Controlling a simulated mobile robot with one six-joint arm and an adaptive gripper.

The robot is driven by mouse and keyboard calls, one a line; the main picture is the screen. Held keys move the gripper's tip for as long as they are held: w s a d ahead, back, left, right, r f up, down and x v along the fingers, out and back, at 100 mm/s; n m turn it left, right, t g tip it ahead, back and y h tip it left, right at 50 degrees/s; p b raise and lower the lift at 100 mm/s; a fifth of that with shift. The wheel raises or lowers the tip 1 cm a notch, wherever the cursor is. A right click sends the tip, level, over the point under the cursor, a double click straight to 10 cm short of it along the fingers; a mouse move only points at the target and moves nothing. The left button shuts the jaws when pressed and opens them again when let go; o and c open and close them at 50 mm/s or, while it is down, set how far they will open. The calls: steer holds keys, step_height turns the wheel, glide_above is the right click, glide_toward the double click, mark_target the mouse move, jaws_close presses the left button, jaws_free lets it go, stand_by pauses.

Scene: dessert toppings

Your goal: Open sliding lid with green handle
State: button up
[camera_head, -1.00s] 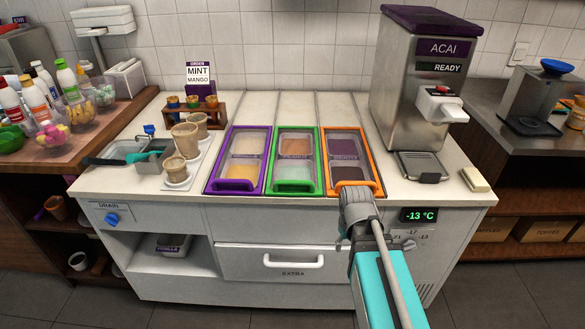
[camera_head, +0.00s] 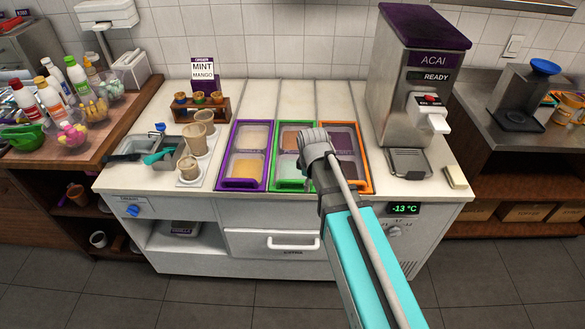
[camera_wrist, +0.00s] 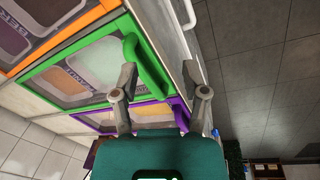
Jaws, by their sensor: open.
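The green-framed sliding lid (camera_head: 287,186) is the middle of three lids set in the counter, with a clear window over the toppings. It looks closed. In the wrist view its green handle (camera_wrist: 148,68) stands out along the front edge. My gripper (camera_wrist: 160,68) is open and empty, with one finger on each side of the handle in that view. I cannot tell whether either finger touches it. In the head view my wrist covers the right part of the green lid and hides the fingers.
A purple-framed lid (camera_head: 242,184) lies left of the green one and an orange-framed lid (camera_head: 366,160) lies right. The acai machine (camera_head: 418,85) stands at the right. Cups (camera_head: 190,168) stand at the left. A white drawer handle (camera_head: 293,246) is below the counter edge.

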mark_target(292, 181)
steer(key=w+a+r+n+p, duration=0.2)
steer(key=a+r+n+p, duration=0.2)
steer(key=r+p, duration=0.3)
steer(key=shift+w+a+r+n+t, duration=0.3)
steer(key=shift+w+a+r, duration=0.1)
steer(key=shift+a+r, duration=0.45)
steer(key=shift+f, duration=0.3)
steer(key=w+f+b, duration=0.1)
steer(key=f+b, duration=0.7)
steer(key=b, duration=0.1)
steer(key=w+f+b, duration=0.1)
steer(key=f+b, duration=0.3)
steer(key=f, duration=0.1)
steer(key=shift+w+a+f+b, duration=0.1)
steer(key=shift+w+b, duration=0.2)
steer(key=shift+w, duration=0.05)
jaws_close()
